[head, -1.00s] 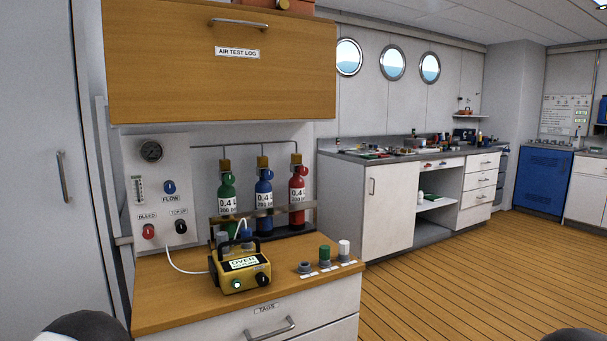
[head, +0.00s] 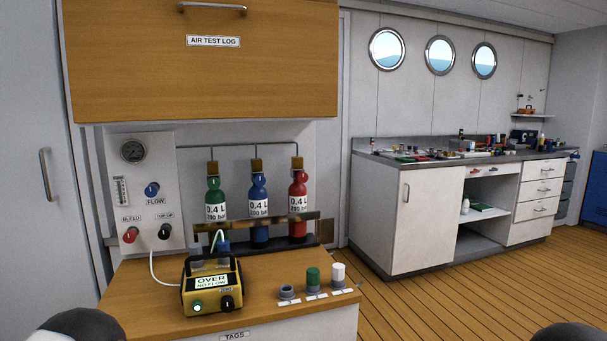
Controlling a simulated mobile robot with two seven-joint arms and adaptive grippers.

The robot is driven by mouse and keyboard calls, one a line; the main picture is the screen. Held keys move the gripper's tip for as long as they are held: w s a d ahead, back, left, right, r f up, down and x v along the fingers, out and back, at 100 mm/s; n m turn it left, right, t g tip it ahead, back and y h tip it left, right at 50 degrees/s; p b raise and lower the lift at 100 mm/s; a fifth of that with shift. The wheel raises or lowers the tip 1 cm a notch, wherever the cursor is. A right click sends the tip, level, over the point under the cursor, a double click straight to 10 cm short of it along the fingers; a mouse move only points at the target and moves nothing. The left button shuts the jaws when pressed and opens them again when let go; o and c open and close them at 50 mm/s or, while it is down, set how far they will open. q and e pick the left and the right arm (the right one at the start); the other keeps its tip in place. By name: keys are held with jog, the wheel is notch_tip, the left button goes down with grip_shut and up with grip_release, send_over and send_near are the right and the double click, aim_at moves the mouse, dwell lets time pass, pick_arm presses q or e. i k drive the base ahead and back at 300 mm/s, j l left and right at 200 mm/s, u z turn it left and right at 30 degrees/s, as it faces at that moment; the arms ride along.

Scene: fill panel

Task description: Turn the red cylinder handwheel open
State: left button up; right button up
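The red cylinder (head: 298,204) stands upright at the right end of a row of three, under the wooden wall cabinet. A rounded red part below its brass top fitting (head: 297,163) looks like the handwheel (head: 300,177); it is too small to tell how far it is turned. A green cylinder (head: 215,204) and a blue cylinder (head: 258,204) stand to its left. A brass-coloured bar crosses in front of the row. Neither gripper shows; only dark rounded parts of my own body appear at the bottom corners.
A yellow analyser (head: 211,288) with a white hose stands on the wooden counter (head: 150,300) in front of the cylinders. Several caps, including a green one (head: 312,277), stand to its right. The wall cabinet (head: 205,65) overhangs the row. Wooden floor (head: 430,310) is clear at right.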

aim_at(302, 177)
jog(key=i+l+u, duration=0.15)
jog(key=l, duration=0.2)
jog(key=i+l+u, duration=0.1)
jog(key=l, duration=0.25)
jog(key=i+l+u, duration=0.15)
jog(key=l, duration=0.2)
jog(key=l+u, duration=0.1)
jog(key=l, duration=0.3)
jog(key=i, duration=0.05)
